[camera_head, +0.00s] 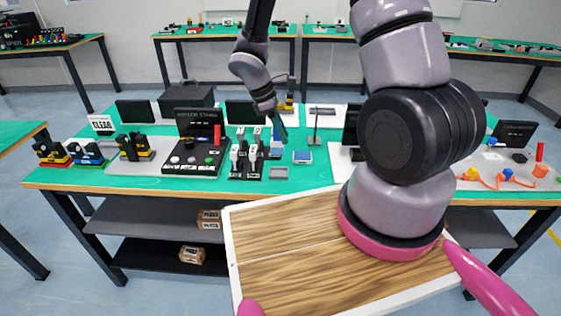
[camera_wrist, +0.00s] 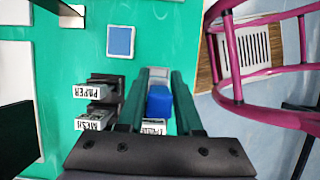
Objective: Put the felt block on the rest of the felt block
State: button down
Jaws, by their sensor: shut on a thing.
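My gripper (camera_wrist: 158,100) points down over the green bench, its two dark green fingers on either side of a blue block (camera_wrist: 158,104) with a pale grey part beyond it. In the head view my gripper (camera_head: 279,124) is small, and the blue block (camera_head: 276,142) shows just below the fingertips. I take it to be the felt block; no felt label is readable. Whether it touches anything below is unclear. Dark stands with white-labelled blocks are beside it: PAPER (camera_wrist: 93,91) and MESH (camera_wrist: 95,123). Another white label (camera_wrist: 153,128), partly hidden, shows between the fingers. I cannot identify the felt block's rest.
Bare green bench (camera_head: 318,178) lies near the front edge. My wooden tray is in the foreground.

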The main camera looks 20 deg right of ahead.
notch_tip(320, 180, down, 8)
jog(key=shift+f, duration=0.25)
jog(key=shift+f, duration=0.2)
jog(key=c, duration=0.6)
grip_release()
jog(key=shift+r, duration=0.1)
